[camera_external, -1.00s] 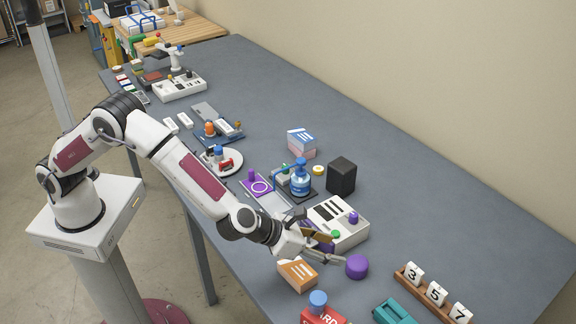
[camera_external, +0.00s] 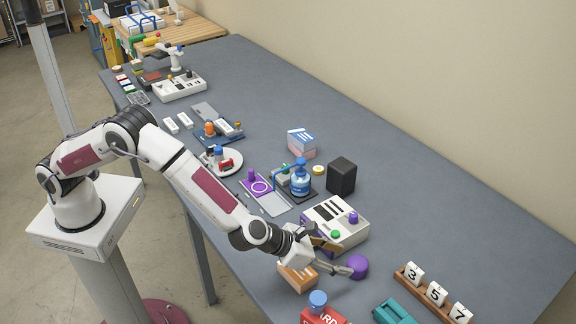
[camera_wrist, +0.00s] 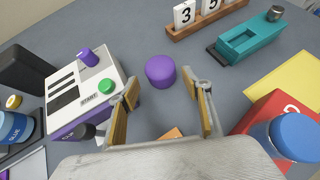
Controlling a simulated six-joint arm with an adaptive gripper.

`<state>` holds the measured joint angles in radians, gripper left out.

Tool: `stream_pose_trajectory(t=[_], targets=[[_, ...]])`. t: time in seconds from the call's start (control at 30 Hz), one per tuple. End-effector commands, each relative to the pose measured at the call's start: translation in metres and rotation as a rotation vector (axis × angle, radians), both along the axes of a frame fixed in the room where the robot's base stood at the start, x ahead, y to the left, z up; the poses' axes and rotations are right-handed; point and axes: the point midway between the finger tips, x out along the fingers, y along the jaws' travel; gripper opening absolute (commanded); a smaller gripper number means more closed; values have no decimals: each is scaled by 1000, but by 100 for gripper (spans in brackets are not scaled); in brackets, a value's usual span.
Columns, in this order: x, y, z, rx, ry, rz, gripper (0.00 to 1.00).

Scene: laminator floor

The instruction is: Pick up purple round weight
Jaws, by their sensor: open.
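The purple round weight (camera_external: 358,266) is a short, plain cylinder standing on the grey table near the front right. In the wrist view the purple round weight (camera_wrist: 160,71) lies ahead of the fingertips, near the middle of the gap. My gripper (camera_external: 335,256) is open and empty, low over the table. In the external view one finger appears to overlap the left edge of the weight; I cannot tell if they touch. In the wrist view my gripper (camera_wrist: 165,92) shows its two tan-padded fingers spread wide.
A white control box (camera_wrist: 85,90) with a green button stands close left. An orange box (camera_external: 297,275) sits below my gripper. A red box (camera_wrist: 285,120) with a blue knob, a teal device (camera_wrist: 247,40) and a number rack (camera_wrist: 205,28) are to the right and beyond.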

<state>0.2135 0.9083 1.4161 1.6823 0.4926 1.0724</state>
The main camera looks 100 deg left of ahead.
Motion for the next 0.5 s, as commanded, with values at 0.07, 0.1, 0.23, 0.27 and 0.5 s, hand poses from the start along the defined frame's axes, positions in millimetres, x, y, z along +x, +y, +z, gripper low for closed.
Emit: stream_pose_trajectory(t=[0.07,0.1,0.23,0.27,0.5], targets=[[2,1,-2,1,0,1,49],[3,2,-3,1,0,1,49],[4,2,-3,-1,0,1,49],[3,2,-3,-1,0,1,49],[4,2,-3,-1,0,1,49]])
